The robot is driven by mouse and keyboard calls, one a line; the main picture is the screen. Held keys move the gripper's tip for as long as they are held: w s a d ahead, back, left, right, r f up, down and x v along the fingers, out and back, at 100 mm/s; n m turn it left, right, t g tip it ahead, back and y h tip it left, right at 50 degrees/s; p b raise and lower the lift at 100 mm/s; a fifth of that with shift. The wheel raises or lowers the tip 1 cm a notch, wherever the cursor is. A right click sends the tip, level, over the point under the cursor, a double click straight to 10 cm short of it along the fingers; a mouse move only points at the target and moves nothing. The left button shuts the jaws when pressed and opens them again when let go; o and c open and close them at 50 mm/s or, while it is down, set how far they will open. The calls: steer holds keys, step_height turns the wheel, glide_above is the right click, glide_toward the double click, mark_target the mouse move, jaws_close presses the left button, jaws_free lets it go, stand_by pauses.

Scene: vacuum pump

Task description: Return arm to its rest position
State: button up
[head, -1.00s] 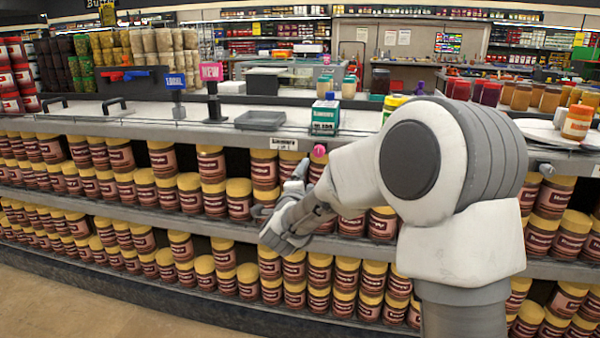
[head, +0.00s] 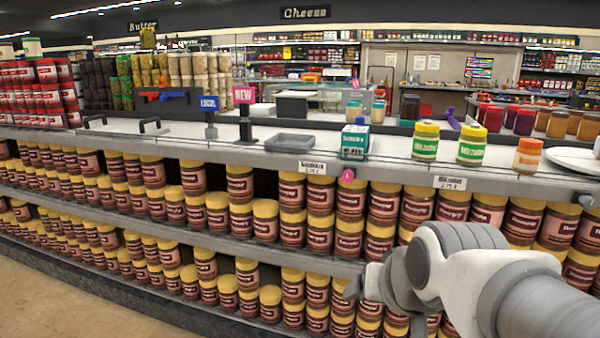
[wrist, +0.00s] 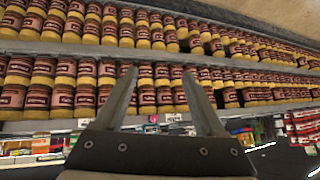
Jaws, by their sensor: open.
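My arm (head: 470,275) is folded low at the right of the head view, in front of the jar shelves. In the wrist view, my gripper (wrist: 168,92) shows two fingers spread apart with nothing between them. That view is upside down, with shelves of jars beyond the fingertips.
Shelves hold many yellow-lidded jars (head: 240,183). Open floor (head: 60,295) shows at lower left.

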steer(key=s+d+f+n+g, duration=0.2)
steer(key=s+d+g, duration=0.15)
steer(key=s, duration=0.65)
step_height(320, 180, up, 25)
steer(key=p, duration=2.5)
steer(key=shift+w+f+t+h, duration=0.2)
steer(key=shift+w+t+h, duration=0.1)
steer(key=shift+t+h, duration=0.15)
